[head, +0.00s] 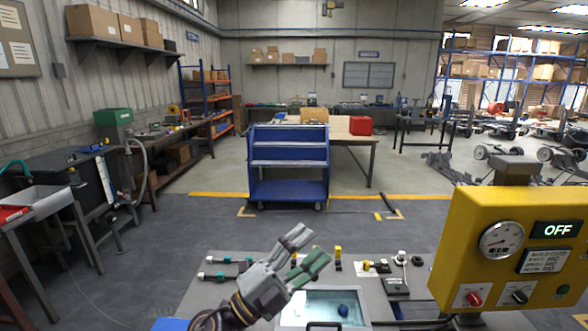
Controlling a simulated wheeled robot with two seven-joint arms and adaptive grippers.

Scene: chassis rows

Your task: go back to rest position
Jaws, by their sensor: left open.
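My left gripper (311,248) is in the head view at the lower middle, above the front bench. Its two grey-green fingers are apart and point up and to the right, with nothing seen between them. Its wrist comes in from the bottom edge. My right gripper is not seen in this view.
Below me is a grey bench (232,262) with several small fittings and a light tray (300,312) holding a dark blue piece (343,310). A yellow control box (470,235) reading OFF stands close at right.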

